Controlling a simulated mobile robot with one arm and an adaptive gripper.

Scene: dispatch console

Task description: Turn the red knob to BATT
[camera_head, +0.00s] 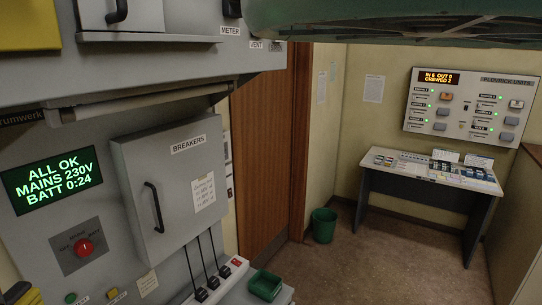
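The red knob (83,246) sits on a dark square plate (66,262) on the grey panel at the left, below the green-lit display. I cannot tell which mark the knob points at. The display (54,180) reads ALL OK, MAINS 230V, BATT 0:24. I cannot make out my gripper in this view, so its place relative to the knob does not show.
A closed BREAKERS cabinet (178,190) with a black handle stands out right of the knob. Black levers (207,286) and a small green tray (265,285) are below it. A dark and orange object (20,293) is at bottom left. Open floor (370,265) lies right, before a desk (420,168).

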